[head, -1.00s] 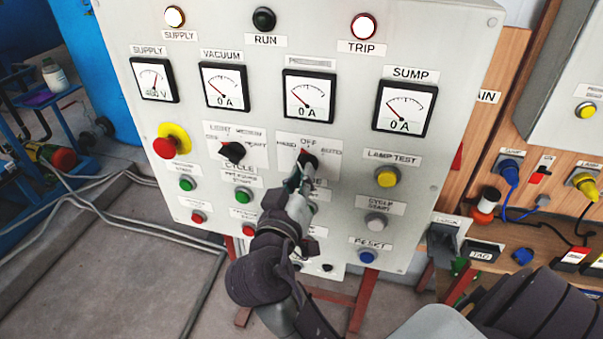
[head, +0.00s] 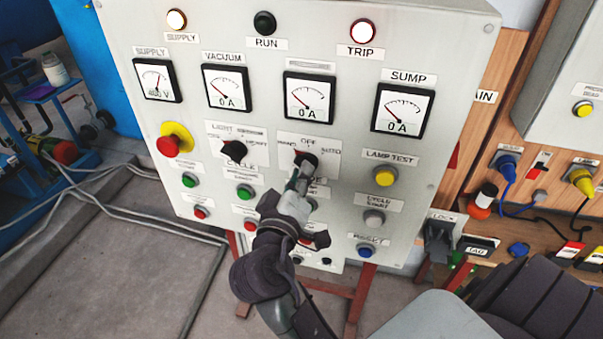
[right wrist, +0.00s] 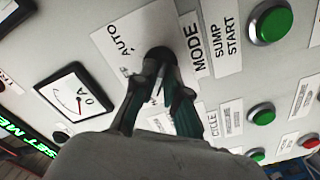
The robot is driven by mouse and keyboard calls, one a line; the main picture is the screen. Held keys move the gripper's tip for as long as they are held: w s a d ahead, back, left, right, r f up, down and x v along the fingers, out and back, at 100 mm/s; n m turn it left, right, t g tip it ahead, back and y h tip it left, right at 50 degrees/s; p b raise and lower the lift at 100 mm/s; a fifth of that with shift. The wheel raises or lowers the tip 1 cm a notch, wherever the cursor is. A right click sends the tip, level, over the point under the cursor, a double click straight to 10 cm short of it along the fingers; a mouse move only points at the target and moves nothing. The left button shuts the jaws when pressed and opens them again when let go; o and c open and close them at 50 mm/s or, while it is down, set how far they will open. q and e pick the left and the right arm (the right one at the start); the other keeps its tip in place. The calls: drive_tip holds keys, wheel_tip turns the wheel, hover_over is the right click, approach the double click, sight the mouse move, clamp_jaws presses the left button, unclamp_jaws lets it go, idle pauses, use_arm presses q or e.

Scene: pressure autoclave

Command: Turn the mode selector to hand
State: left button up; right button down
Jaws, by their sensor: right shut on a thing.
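The mode selector (head: 308,161) is a black knob on a white plate marked HAND, OFF and AUTO, in the middle of the grey panel. A red mark shows at its upper left, toward the HAND side. My right gripper (head: 299,174) reaches up from below and is shut on the knob. In the right wrist view the two fingers of the gripper (right wrist: 160,78) sit on either side of the dark knob (right wrist: 159,56). The fingers partly hide the knob. My left gripper is not in view.
Green push buttons (head: 244,191) and a yellow lamp test button (head: 384,176) flank the arm. Meters (head: 309,98) sit above. A wooden board with plugs (head: 506,165) stands on the right.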

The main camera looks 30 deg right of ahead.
drive_tip(key=shift+r, duration=0.1)
drive_tip(key=c, duration=1.2)
unclamp_jaws()
